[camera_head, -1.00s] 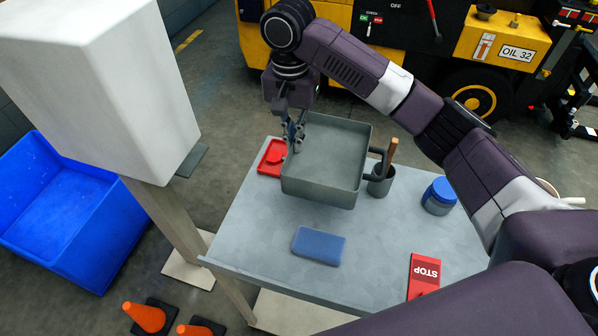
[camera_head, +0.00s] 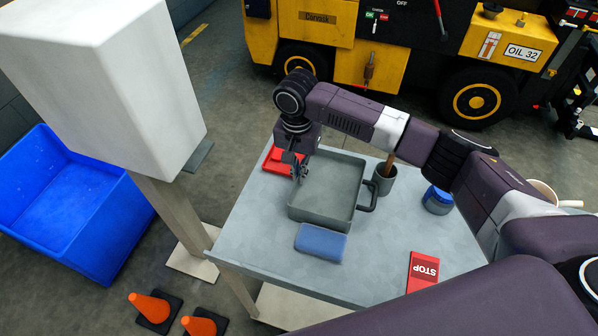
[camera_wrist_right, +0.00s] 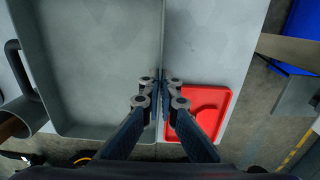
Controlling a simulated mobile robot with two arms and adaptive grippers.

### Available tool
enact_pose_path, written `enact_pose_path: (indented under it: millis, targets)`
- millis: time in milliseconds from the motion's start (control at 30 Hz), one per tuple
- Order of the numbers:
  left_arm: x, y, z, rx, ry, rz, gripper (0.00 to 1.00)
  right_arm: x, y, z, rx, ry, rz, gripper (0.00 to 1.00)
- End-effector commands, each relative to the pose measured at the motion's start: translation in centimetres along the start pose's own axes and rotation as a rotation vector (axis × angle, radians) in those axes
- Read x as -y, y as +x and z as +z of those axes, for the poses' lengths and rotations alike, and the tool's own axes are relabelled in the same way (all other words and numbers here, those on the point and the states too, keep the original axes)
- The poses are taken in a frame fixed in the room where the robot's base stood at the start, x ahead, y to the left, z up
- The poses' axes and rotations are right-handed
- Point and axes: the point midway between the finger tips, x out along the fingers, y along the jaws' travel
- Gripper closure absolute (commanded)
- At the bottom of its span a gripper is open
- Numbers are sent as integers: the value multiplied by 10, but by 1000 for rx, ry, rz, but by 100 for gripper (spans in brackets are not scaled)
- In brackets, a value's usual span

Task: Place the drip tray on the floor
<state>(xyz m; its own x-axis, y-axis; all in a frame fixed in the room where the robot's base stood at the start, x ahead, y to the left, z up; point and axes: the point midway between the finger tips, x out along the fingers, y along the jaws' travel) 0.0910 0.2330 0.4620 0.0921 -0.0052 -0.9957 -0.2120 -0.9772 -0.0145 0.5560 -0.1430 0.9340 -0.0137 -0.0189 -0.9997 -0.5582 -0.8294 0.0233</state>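The drip tray (camera_head: 325,187) is a grey, shallow square tray with a handle on its right side. It is level, on or very close to the tabletop (camera_head: 390,255); I cannot tell whether it touches. My right gripper (camera_head: 299,178) is at the tray's left wall. In the right wrist view, the gripper's fingers (camera_wrist_right: 161,84) pinch the thin wall of the tray (camera_wrist_right: 100,60), one finger on each side. My left gripper is not in view. Floor (camera_head: 222,90) shows around the table.
A red dish (camera_head: 277,162) lies left of the tray, a blue block (camera_head: 320,243) in front. Orange cones (camera_head: 150,307), a blue bin (camera_head: 75,215) and a white box-topped post (camera_head: 110,85) stand left.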

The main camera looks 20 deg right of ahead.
Motion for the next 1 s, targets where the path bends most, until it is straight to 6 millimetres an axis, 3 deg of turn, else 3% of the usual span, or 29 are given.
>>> enact_pose_path:
  millis: [200,400,700,867,1000]
  targets:
    - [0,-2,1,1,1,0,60,1,1,0,1,0,-1,100]
    - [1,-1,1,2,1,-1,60,0,2,0,0,0,-1,78]
    - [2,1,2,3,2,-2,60,0,0,0,-1,0,-1,78]
    - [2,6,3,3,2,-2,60,1,-18,-1,-3,-1,-4,78]
    - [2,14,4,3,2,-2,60,2,-48,-1,-3,0,-6,78]
